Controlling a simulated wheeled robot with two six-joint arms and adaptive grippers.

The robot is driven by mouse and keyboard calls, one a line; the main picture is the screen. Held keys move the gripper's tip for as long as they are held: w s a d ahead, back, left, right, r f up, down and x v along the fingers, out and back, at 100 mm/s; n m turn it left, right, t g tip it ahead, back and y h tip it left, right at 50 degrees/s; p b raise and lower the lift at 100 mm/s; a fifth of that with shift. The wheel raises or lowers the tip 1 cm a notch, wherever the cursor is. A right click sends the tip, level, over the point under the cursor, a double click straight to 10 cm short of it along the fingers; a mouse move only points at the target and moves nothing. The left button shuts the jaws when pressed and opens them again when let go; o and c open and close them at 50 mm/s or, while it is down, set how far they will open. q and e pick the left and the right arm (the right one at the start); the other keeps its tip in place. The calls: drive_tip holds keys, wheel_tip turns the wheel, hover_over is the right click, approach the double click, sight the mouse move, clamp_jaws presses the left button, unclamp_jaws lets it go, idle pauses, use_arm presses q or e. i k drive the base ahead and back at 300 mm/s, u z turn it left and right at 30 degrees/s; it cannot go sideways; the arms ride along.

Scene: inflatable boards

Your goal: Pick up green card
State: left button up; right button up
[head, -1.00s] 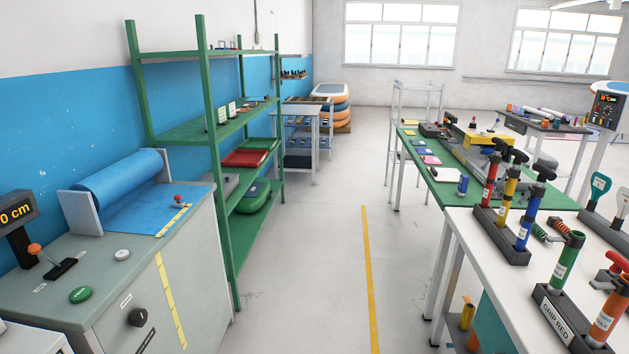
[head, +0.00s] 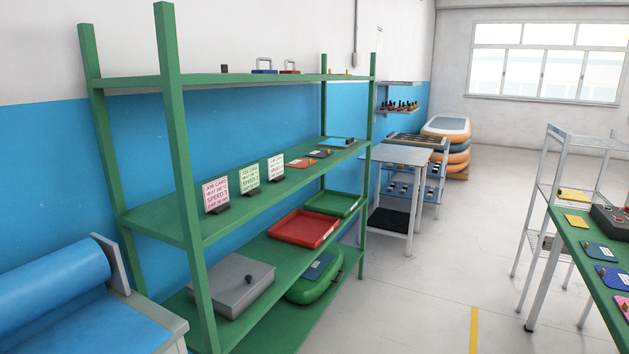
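The green card (head: 249,178) stands upright in a small dark holder on the middle shelf of the green rack (head: 185,150). Its print reads as a job card with "SPEED 2". A pink card (head: 215,194) stands to its left and a white card (head: 276,166) to its right, each in its own dark holder. The three are apart from each other. Neither of my grippers is in the head view.
Orange and blue flat pieces (head: 335,142) lie farther right on the same shelf. Below are a red tray (head: 304,229), a green tray (head: 333,203) and a grey box (head: 232,284). A blue roll (head: 50,285) is at lower left, a green table (head: 590,265) at right. The floor between is clear.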

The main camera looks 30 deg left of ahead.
sight(249, 176)
drive_tip(key=i, duration=3.6)
drive_tip(key=u, duration=2.35)
